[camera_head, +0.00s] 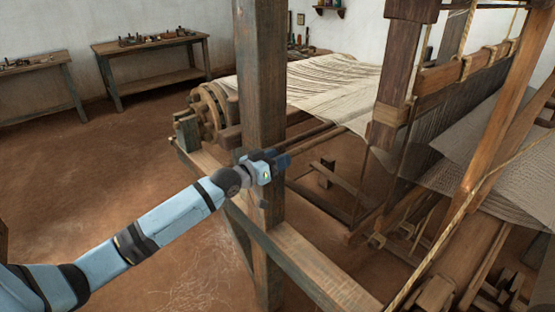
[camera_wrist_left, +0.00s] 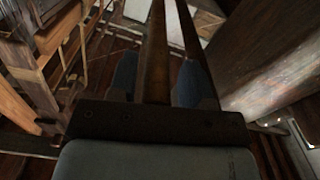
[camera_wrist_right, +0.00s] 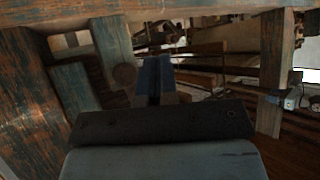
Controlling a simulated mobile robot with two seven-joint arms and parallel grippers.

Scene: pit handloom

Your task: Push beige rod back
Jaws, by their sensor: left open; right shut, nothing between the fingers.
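Two slender wooden rods (camera_head: 318,136) run side by side from behind the upright post towards the loom's middle; in this light I cannot tell which is the beige one. My left gripper (camera_head: 283,160) is beside the post, close to the rods. In the left wrist view its two blue fingers (camera_wrist_left: 156,82) are apart, with a brown rod (camera_wrist_left: 155,45) running in line between them and a second, darker rod (camera_wrist_left: 188,35) to the right. Contact cannot be told. My right gripper (camera_wrist_right: 152,78) is shut and empty in the right wrist view, outside the head view.
The thick post (camera_head: 260,75) and the low side beam (camera_head: 310,268) stand close to my left arm. White warp (camera_head: 325,80) stretches behind. Wooden frame parts (camera_wrist_right: 110,55) surround the right gripper. The earth floor at left is clear.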

